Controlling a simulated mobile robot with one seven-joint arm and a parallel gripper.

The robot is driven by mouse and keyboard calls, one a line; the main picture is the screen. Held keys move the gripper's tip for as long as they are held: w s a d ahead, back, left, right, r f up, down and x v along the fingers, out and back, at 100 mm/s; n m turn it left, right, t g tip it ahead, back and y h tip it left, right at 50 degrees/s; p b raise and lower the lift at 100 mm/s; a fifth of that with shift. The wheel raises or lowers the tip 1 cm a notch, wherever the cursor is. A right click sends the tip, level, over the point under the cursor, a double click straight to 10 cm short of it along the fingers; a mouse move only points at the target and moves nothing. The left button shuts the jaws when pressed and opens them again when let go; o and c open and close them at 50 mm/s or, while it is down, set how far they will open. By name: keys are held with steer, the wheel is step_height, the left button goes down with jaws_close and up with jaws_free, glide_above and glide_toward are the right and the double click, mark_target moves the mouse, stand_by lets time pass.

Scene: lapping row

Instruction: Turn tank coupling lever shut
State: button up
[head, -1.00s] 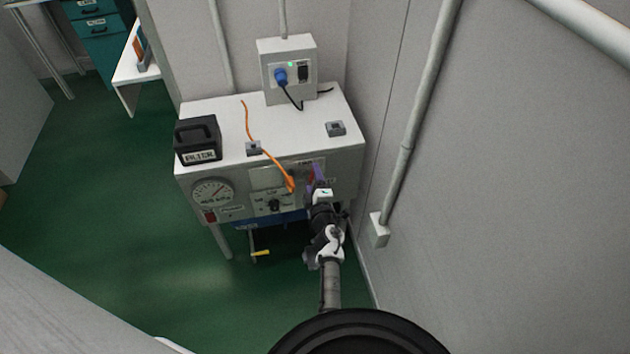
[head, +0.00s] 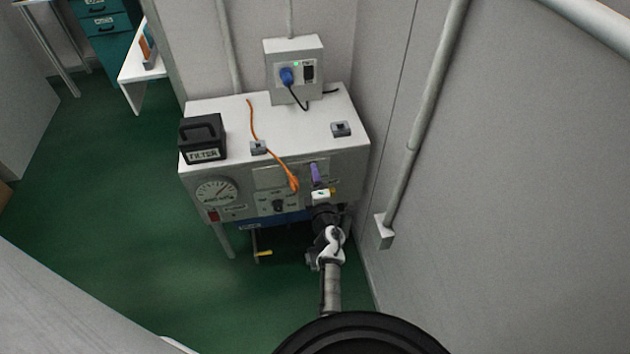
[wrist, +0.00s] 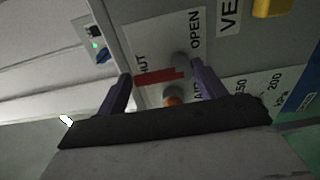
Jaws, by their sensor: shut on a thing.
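In the wrist view a red lever (wrist: 158,77) lies on a white plate marked SHUT and OPEN, its left end near the SHUT lettering. A round grey part (wrist: 182,60) is close to its other end. My gripper (wrist: 162,72) has one purple finger on each side, shut on the lever; the exact contact is hard to see. In the head view my gripper (head: 316,175) is at the right part of the tank bench's front panel (head: 345,178), and it hides the lever there.
An orange hose (head: 266,158) runs over the bench top and ends just left of my gripper. A black filter box (head: 203,138), a gauge (head: 217,191) and a switch box (head: 293,70) are nearby. A wall pipe (head: 415,140) stands to the right. Green floor is clear at left.

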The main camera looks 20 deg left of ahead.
steer(key=o, duration=0.9)
steer(key=shift+w+r, duration=0.15)
steer(key=shift+r, duration=0.2)
steer(key=shift+c, duration=0.2)
steer(key=shift+o, duration=0.2)
steer(key=shift+f, duration=0.15)
steer(key=shift+s, duration=0.2)
steer(key=p+v, duration=0.5)
steer(key=v, duration=0.8)
steer(key=shift+s+d+p, duration=0.2)
steer(key=shift+d+p, duration=0.1)
